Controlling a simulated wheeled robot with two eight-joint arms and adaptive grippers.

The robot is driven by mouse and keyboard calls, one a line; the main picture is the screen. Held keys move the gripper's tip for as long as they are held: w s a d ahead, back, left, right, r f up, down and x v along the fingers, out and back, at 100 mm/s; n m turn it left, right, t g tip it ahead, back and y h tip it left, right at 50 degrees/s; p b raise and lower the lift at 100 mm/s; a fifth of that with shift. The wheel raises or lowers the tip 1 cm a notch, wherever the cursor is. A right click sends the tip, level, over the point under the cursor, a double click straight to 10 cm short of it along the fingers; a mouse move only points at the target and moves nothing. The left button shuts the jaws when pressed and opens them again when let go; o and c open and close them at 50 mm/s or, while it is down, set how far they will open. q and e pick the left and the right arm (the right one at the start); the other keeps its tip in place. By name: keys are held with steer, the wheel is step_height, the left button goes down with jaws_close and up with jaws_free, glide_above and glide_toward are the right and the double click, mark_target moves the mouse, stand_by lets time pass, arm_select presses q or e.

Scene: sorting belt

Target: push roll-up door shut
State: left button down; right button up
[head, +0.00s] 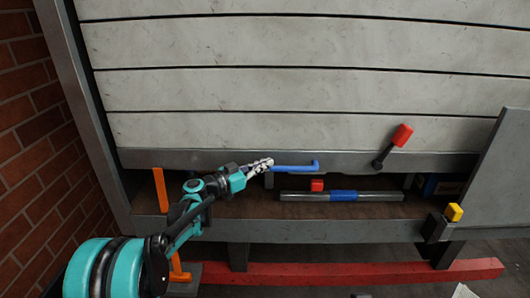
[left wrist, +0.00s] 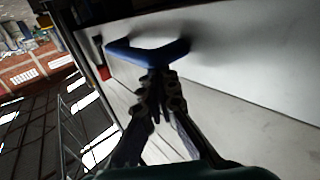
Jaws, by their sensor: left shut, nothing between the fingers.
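The roll-up door (head: 300,85) is made of pale grey horizontal slats with a dark grey bottom rail (head: 220,158). A gap shows between the rail and the grey sill (head: 300,228) below. A blue handle (head: 295,168) sits on the rail. My left gripper (head: 268,163) is shut and empty at the left end of the blue handle; in the left wrist view its fingertips (left wrist: 157,75) are at the blue handle (left wrist: 150,50), and I cannot tell whether they touch. My right gripper is not in view.
A red-tipped lever (head: 402,136) stands on the rail at right. A bar with a blue sleeve (head: 343,196) lies across the gap, beside a red block (head: 317,185). A yellow-topped latch (head: 453,213), a grey panel (head: 498,185), an orange post (head: 161,190) and a red floor beam (head: 350,273) are nearby.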

arm_select(q)
step_height(320, 180, down, 18)
steer(key=b, duration=0.8)
steer(key=shift+w+r, duration=0.1)
steer(key=shift+r, duration=0.05)
steer(key=shift+f+b, duration=0.4)
steer(key=shift+b, duration=0.05)
steer(key=shift+f, duration=0.1)
steer(key=shift+d, duration=0.1)
